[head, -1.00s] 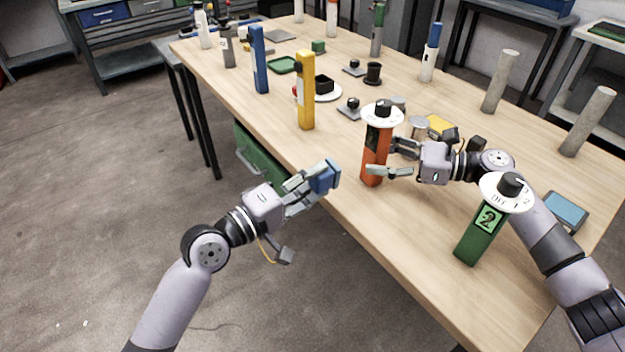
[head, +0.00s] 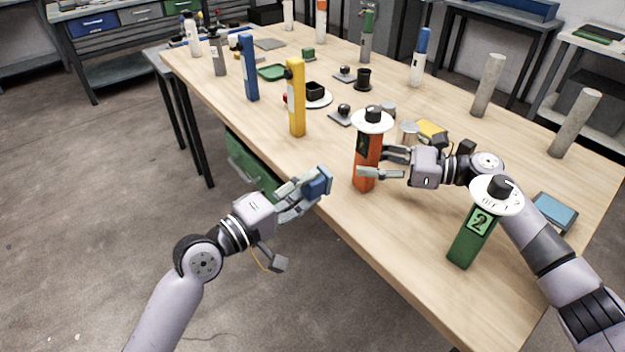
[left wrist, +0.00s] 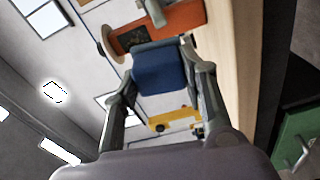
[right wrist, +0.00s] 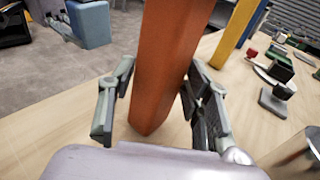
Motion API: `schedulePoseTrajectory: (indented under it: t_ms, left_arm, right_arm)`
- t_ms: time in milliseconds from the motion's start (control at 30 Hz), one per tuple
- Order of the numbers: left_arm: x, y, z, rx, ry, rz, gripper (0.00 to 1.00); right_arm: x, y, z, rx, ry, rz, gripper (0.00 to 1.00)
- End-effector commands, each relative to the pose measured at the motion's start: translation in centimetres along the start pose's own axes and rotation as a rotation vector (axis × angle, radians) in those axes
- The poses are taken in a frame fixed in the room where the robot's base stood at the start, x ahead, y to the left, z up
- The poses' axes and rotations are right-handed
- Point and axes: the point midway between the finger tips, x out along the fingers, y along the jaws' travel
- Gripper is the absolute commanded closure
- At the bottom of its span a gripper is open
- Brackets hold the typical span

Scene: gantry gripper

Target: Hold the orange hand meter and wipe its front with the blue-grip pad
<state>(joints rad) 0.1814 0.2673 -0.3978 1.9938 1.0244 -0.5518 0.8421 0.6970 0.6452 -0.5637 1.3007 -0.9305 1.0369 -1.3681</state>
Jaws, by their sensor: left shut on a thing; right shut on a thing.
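The orange hand meter (head: 367,172) stands upright near the table's front edge, with a white disc and black knob on top and a dark panel on its upper left face. My right gripper (head: 371,163) is shut on it from the right; the right wrist view shows the orange body (right wrist: 165,65) between the fingers. My left gripper (head: 310,187) is shut on the blue-grip pad (head: 319,183), left of the meter and apart from it. In the left wrist view the blue grip (left wrist: 160,68) is between the fingertips, with the meter (left wrist: 180,25) beyond. The pad's wiping face is hidden.
A green meter marked 2 (head: 474,235) stands at the front right. A yellow (head: 296,100) and a blue block (head: 249,70) stand to the left. Behind the meter are a metal can (head: 409,132) and a yellow device (head: 432,131). Bare wood lies before the green meter.

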Motion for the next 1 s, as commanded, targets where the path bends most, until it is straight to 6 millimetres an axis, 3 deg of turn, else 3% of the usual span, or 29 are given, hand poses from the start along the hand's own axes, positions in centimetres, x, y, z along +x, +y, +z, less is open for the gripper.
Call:
schedulePoseTrajectory:
  t_ms: [167, 400, 500, 1000]
  left_arm:
    - [0.1, 0.2, -0.1, 0.001, 0.000, 0.002, 0.83]
    - [2.7, 3.5, -2.0, 0.004, 0.004, 0.002, 0.83]
    - [3.3, 4.0, -2.3, 0.000, 0.004, -0.003, 0.83]
    - [6.8, 4.0, -1.9, 0.000, 0.005, -0.003, 0.83]
  right_arm:
    - [0.0, 0.0, -0.1, 0.001, 0.001, 0.000, 0.75]
    - [0.0, 0.0, -0.1, 0.001, 0.001, 0.000, 0.75]
    - [0.0, 0.0, -0.1, 0.001, 0.001, 0.000, 0.75]
    - [0.0, 0.0, -0.1, 0.001, 0.001, 0.000, 0.75]
